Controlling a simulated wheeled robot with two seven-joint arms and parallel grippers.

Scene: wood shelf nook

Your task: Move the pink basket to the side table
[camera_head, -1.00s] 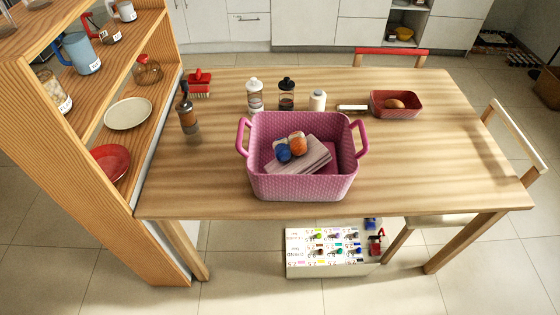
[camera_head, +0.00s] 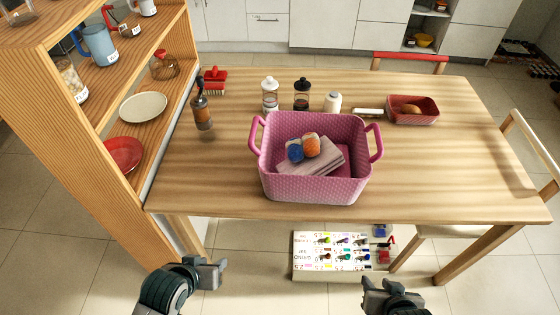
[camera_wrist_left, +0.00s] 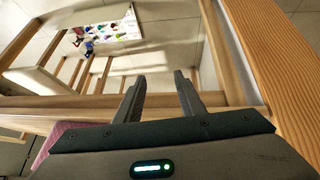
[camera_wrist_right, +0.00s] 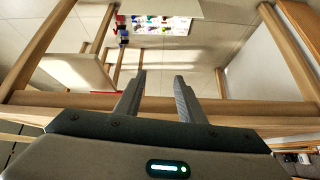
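The pink basket (camera_head: 315,188) stands upright on the wooden table (camera_head: 450,180), near its front edge. It has a handle on its left and right sides. Inside it are a folded cloth (camera_head: 318,168), a blue ball (camera_head: 295,152) and an orange ball (camera_head: 312,145). My left gripper (camera_head: 207,262) is in front of the table, lower left of the basket, open and empty. My right gripper (camera_head: 381,285) is in front of the table, lower right of the basket, open and empty. Both pairs of fingers show apart in the wrist views (camera_wrist_left: 160,82) (camera_wrist_right: 160,80). No side table can be clearly made out.
A wooden shelf (camera_head: 100,120) with dishes stands at the left. A pump bottle (camera_head: 202,108), several shakers and jars, and a red bin (camera_head: 413,112) are on the table. A white box (camera_head: 330,250) lies on the floor below. A chair (camera_head: 530,150) is at the right.

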